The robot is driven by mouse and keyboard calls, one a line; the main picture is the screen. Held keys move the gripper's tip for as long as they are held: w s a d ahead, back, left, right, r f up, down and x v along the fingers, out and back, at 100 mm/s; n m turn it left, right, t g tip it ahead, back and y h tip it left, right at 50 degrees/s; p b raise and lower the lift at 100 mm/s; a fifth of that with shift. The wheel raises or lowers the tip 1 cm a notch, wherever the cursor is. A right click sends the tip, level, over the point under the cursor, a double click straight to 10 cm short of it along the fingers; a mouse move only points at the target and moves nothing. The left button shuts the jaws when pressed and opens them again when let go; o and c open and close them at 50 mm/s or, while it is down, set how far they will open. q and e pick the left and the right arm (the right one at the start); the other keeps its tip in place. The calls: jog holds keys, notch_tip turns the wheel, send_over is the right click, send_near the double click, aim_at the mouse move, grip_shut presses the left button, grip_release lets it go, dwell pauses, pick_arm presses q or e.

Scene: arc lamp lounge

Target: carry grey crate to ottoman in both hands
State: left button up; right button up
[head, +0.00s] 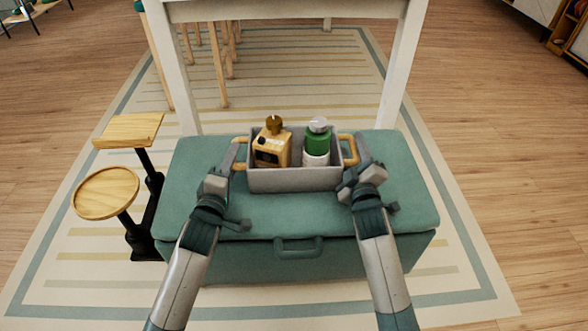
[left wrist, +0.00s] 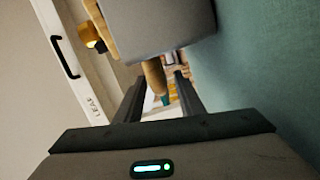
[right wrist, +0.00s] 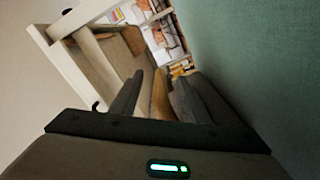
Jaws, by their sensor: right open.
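The grey crate (head: 285,181) sits upright on the teal ottoman (head: 195,160), near the middle of its top. It has a tan handle at each end. A tan bottle with a dark label (head: 272,150) and a green and white bottle (head: 316,145) stand in it. My left gripper (head: 236,158) is open at the crate's left handle (head: 240,140); the left wrist view shows this handle (left wrist: 154,76) between the fingers. My right gripper (head: 358,160) is open at the right handle (head: 350,150), which shows between the fingers in the right wrist view (right wrist: 160,95).
A white table (head: 290,10) stands right behind the ottoman. Two small wooden-topped stands (head: 106,193) are close to the ottoman's left side. A striped rug (head: 75,255) lies underneath. The wooden floor (head: 510,150) at the right is clear.

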pick_arm(q)
jog(key=s, duration=0.2)
jog(key=s+a, duration=0.1)
jog(key=s, duration=0.5)
jog(key=shift+s+a+r, duration=0.15)
jog(key=shift+s+r, duration=0.05)
jog(key=shift+s, duration=0.05)
pick_arm(e)
jog(key=s, duration=1.2)
jog(key=shift+d, duration=0.2)
pick_arm(q)
jog(key=shift+s, duration=0.1)
pick_arm(e)
jog(key=shift+s, duration=0.1)
